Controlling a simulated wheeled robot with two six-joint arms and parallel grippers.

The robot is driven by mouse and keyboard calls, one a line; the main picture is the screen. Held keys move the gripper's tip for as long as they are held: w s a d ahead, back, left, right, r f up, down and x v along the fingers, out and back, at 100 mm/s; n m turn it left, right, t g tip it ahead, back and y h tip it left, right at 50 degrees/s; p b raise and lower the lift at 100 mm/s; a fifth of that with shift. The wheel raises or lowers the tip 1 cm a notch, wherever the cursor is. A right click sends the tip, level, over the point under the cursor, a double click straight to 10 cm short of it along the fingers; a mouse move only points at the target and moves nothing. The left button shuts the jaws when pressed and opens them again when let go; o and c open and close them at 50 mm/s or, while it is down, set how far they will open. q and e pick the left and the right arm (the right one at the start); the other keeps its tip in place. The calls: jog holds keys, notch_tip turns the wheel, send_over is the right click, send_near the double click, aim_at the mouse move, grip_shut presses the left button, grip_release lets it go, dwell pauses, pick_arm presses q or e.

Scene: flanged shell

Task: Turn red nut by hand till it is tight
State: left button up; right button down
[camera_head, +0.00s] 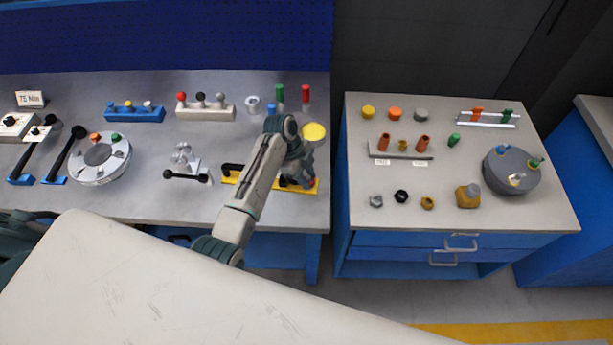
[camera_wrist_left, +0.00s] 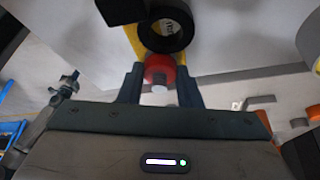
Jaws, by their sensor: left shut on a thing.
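The red nut (camera_wrist_left: 158,62) sits between the two fingers of my left gripper (camera_wrist_left: 160,86) in the left wrist view, with a pale stud end showing at its middle. The fingers are shut on it from both sides. In the head view my left gripper (camera_head: 301,182) is at the right end of the yellow plate (camera_head: 240,181). There only a small red edge shows beside the gripper, and the arm hides most of that area. How tight the nut is cannot be seen. My right gripper is not in view.
A black ring (camera_wrist_left: 168,28) stands close behind the nut. A black handle (camera_head: 233,168) is on the plate's left part. A light round flange (camera_head: 100,176) and a knob rack (camera_head: 205,112) stand on the bench. The right cabinet (camera_head: 365,225) holds loose nuts and a dark flange (camera_head: 500,172).

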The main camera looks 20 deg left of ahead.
pick_arm(q)
jog(key=shift+w+m+g, duration=0.1)
jog(key=shift+m+g, duration=0.4)
jog(key=shift+m, duration=0.6)
jog(key=shift+m+g, duration=0.3)
jog(key=shift+m, duration=0.7)
jog(key=shift+r, duration=0.1)
jog(key=o, duration=1)
jog(key=shift+d, duration=0.1)
